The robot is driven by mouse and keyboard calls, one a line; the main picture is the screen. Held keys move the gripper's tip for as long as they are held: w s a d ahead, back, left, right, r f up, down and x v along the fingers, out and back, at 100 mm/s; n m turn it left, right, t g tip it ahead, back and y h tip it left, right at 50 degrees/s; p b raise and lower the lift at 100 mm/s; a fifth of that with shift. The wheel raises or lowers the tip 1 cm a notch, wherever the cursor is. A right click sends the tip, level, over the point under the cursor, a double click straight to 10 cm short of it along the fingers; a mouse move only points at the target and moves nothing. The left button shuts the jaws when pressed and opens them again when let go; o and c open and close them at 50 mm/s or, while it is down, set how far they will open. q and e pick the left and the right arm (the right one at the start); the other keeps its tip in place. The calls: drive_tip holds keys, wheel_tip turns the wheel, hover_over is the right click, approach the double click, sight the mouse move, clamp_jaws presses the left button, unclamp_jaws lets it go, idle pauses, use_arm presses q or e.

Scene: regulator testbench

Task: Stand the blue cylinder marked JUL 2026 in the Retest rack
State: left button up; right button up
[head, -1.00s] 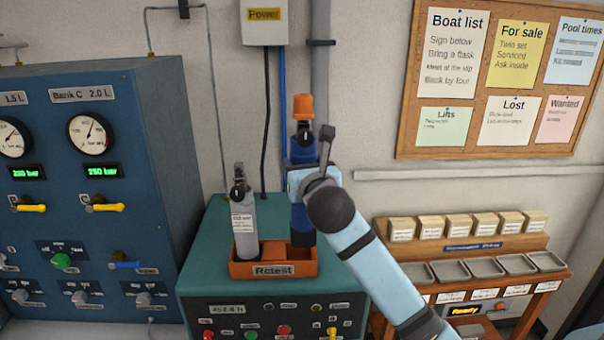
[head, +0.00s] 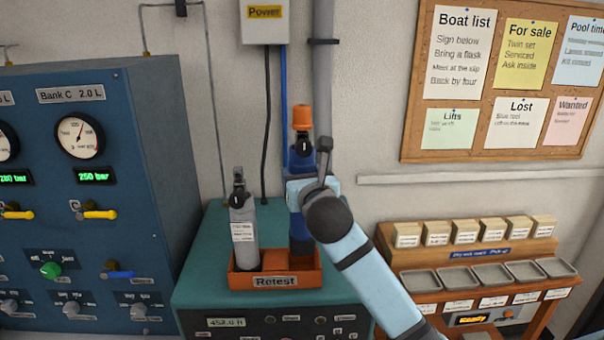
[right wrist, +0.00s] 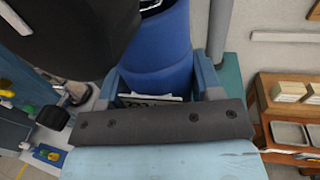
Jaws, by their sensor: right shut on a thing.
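A blue cylinder (head: 299,228) with an orange cap stands upright at the right part of the orange Retest rack (head: 275,281). Its lower end is at the rack opening, and I cannot tell whether it touches the rack floor. My right gripper (head: 303,190) is shut around its upper body. In the right wrist view, the fingers (right wrist: 160,82) lie on both sides of the blue cylinder (right wrist: 158,42), and a white label shows partly between them. No date is readable. My left gripper is out of view.
A grey cylinder (head: 243,235) with a white label stands in the left part of the rack. The rack is on a teal bench (head: 207,262). A blue gauge panel (head: 150,180) is at the left. A wooden shelf with trays (head: 480,273) is at the right.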

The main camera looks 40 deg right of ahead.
drive_tip(key=shift+f+b, duration=1.6)
drive_tip(key=shift+f, duration=2.3)
drive_tip(key=o, duration=1.2)
drive_tip(key=shift+f, duration=0.2)
drive_tip(key=v, duration=1.4)
